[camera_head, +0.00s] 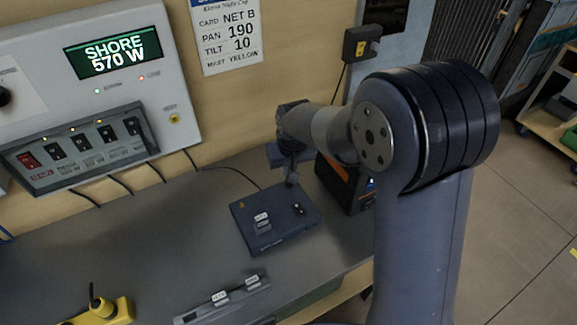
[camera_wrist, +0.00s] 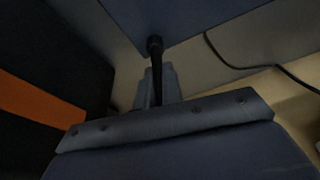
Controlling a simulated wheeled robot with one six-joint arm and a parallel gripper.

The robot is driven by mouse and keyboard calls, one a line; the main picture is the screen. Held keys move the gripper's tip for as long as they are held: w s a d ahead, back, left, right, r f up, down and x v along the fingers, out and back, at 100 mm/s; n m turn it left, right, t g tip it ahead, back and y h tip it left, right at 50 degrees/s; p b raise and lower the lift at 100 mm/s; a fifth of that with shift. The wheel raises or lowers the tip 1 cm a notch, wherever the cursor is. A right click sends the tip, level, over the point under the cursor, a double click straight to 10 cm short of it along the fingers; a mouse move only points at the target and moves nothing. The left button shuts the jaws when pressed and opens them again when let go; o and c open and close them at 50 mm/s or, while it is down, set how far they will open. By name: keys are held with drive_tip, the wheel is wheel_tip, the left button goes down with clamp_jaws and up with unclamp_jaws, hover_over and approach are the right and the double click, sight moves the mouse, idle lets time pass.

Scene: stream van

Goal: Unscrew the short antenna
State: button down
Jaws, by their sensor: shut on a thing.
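The short antenna is a thin black rod (camera_wrist: 155,58) with a thicker end, seen in the wrist view between the fingers of my gripper (camera_wrist: 158,85). My gripper is shut on it. In the head view, my gripper (camera_head: 290,168) is over the back edge of a dark blue box (camera_head: 268,238), and the antenna's dark tip end (camera_head: 292,180) shows just below it. The blue box (camera_wrist: 200,14) also fills the top of the wrist view, with the rod's thick end at its edge. Whether the rod is still threaded in cannot be told.
A black and orange unit (camera_head: 343,190) stands close right of my gripper. A grey rack with labelled pieces (camera_head: 222,300) and a yellow holder (camera_head: 103,312) lie at the front of the grey bench (camera_head: 150,245). A switch panel (camera_head: 85,140) is at the left, and a cable runs behind.

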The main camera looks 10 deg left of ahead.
drive_tip(key=shift+a+n+y, duration=0.1)
drive_tip(key=shift+n+y, duration=0.4)
drive_tip(key=shift+n, duration=1.5)
drive_tip(key=shift+g, duration=0.3)
drive_tip(key=shift+s+n+g+y+b, duration=0.15)
drive_tip(key=shift+n+b, duration=0.2)
drive_tip(key=shift+n, duration=0.65)
drive_tip(key=shift+w+n+g+y+b, duration=0.15)
drive_tip(key=shift+n+b, duration=0.2)
drive_tip(key=shift+n, duration=0.65)
drive_tip(key=shift+s, duration=0.1)
drive_tip(key=shift+n, duration=0.6)
drive_tip(key=shift+s+n+g+b, duration=0.1)
drive_tip(key=shift+n+g+b, duration=0.45)
drive_tip(key=shift+n, duration=0.85)
